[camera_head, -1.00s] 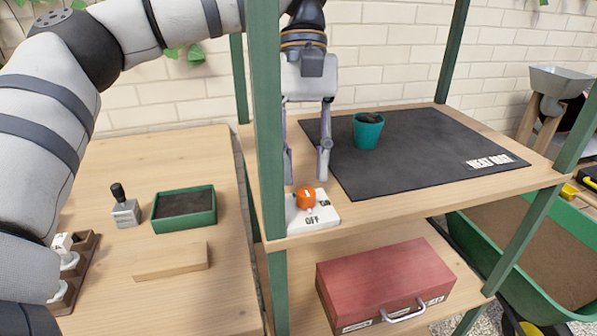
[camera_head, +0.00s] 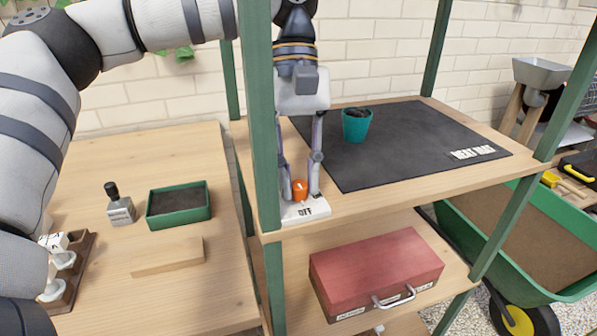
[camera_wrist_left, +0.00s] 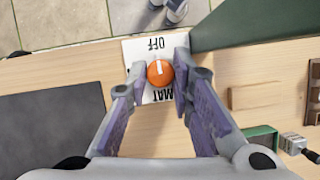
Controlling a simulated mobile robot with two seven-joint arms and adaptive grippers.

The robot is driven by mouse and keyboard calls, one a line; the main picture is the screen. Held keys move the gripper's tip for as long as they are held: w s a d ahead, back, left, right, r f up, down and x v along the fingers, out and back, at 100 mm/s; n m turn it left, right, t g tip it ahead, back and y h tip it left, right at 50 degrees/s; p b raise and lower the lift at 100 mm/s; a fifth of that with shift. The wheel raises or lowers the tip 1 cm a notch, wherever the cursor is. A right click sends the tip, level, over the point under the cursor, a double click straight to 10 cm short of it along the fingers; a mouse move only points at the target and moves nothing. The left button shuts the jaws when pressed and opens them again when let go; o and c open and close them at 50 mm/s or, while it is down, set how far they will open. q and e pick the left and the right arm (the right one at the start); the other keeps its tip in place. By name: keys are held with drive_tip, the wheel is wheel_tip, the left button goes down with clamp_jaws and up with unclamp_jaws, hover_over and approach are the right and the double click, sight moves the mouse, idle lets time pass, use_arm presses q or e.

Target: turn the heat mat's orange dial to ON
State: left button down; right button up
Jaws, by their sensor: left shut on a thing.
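The orange dial (camera_head: 300,189) sits on a white control plate (camera_head: 306,211) at the shelf's front left corner. My left gripper (camera_head: 301,183) points down with a finger on each side of the dial and is shut on it. In the left wrist view the dial (camera_wrist_left: 160,73) is between the fingertips (camera_wrist_left: 159,80), and its white mark points toward the word OFF on the plate (camera_wrist_left: 148,46). The ON label is mostly hidden by a finger. The black heat mat (camera_head: 400,148) lies behind and to the right. My right gripper is not in view.
A green shelf post (camera_head: 265,130) stands close to the left of my gripper. A teal pot (camera_head: 356,126) stands on the mat. A red toolbox (camera_head: 375,270) is on the lower shelf. The left table holds a green tray (camera_head: 179,218) and a wooden block (camera_head: 168,257).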

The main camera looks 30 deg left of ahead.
sight(298, 183)
use_arm(q)
drive_tip(key=n+t+h, duration=0.1)
drive_tip(key=n, duration=0.3)
drive_tip(key=shift+s+a, duration=0.1)
drive_tip(key=shift+a, duration=0.05)
drive_tip(key=shift+s+n+t+h, duration=0.15)
drive_tip(key=shift+n+t, duration=0.3)
drive_tip(key=shift+n, duration=0.65)
drive_tip(key=shift+w+n+t+h, duration=0.1)
drive_tip(key=shift+n+t+h, duration=0.25)
drive_tip(key=shift+n, duration=0.75)
drive_tip(key=c, duration=1.7)
unclamp_jaws()
drive_tip(key=shift+s, duration=0.1)
drive_tip(key=shift+r, duration=0.15)
drive_tip(key=v, duration=0.3)
drive_tip(key=shift+r, duration=0.15)
drive_tip(key=w+a, duration=0.1)
drive_tip(key=a, duration=1.1)
drive_tip(key=shift+w+f, duration=0.25)
drive_tip(key=shift+w, duration=0.05)
